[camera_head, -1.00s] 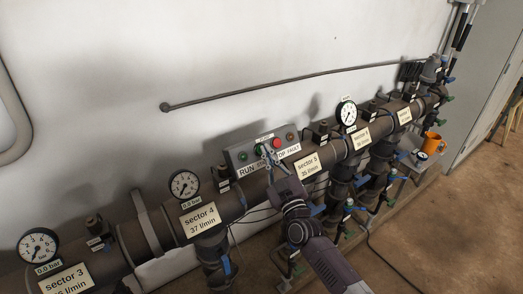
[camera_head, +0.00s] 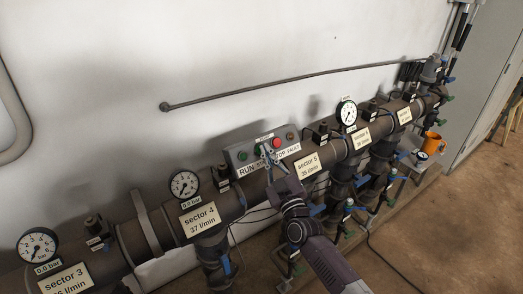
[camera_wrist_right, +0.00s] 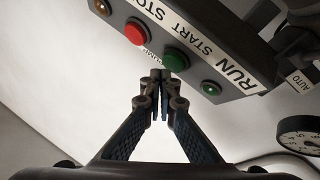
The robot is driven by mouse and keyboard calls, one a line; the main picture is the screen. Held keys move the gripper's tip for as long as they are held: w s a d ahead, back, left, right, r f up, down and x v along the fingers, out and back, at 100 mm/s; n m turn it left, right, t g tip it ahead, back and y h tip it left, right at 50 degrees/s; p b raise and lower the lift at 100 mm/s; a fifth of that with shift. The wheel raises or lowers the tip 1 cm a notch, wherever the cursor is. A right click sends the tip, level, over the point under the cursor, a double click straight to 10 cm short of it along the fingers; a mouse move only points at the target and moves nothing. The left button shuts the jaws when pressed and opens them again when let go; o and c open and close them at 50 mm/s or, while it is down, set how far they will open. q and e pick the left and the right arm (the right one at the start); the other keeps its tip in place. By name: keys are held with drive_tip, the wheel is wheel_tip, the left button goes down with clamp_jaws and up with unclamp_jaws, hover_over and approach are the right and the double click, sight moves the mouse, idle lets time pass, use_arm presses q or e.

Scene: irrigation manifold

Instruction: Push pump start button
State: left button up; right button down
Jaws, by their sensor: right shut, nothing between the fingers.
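The pump control box (camera_head: 236,155) is mounted behind the pipe, with RUN, START, STOP and FAULT labels. In the right wrist view its green start button (camera_wrist_right: 175,60) sits between the red stop button (camera_wrist_right: 137,31) and the small green run lamp (camera_wrist_right: 211,88). My right gripper (camera_wrist_right: 161,78) is shut and empty, its tips just beside the start button's lower left edge in that view. I cannot tell whether they touch it. In the head view the right gripper (camera_head: 264,150) partly covers the start button. My left gripper is not in view.
The brown manifold pipe (camera_head: 253,184) runs below the box, with sector plates and valves. A pressure gauge (camera_head: 184,185) labelled 0.0 bar stands left of the box. An orange mug (camera_head: 432,143) is at the right. The wall above is mostly clear.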

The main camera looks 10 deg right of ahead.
drive_tip(key=shift+w+a+f+b, duration=0.25)
drive_tip(key=shift+w+f+b, duration=0.25)
drive_tip(key=shift+w, duration=0.15)
idle(0.8)
drive_tip(key=shift+r, duration=0.15)
drive_tip(key=shift+s+d+r+p, duration=0.25)
drive_tip(key=shift+s+p, duration=0.15)
drive_tip(key=shift+p, duration=0.1)
drive_tip(key=shift+s+d+r+p, duration=0.1)
drive_tip(key=shift+s+r+p, duration=0.1)
drive_tip(key=shift+s+p, duration=0.25)
drive_tip(key=s+p, duration=0.1)
drive_tip(key=s+d+r+p, duration=0.1)
drive_tip(key=p, duration=0.1)
drive_tip(key=s+r+p, duration=0.1)
drive_tip(key=s, duration=0.1)
drive_tip(key=shift+d+r+p, duration=0.2)
drive_tip(key=shift+r+p, duration=0.05)
drive_tip(key=shift+p, duration=0.15)
drive_tip(key=shift+f, duration=0.1)
idle(0.4)
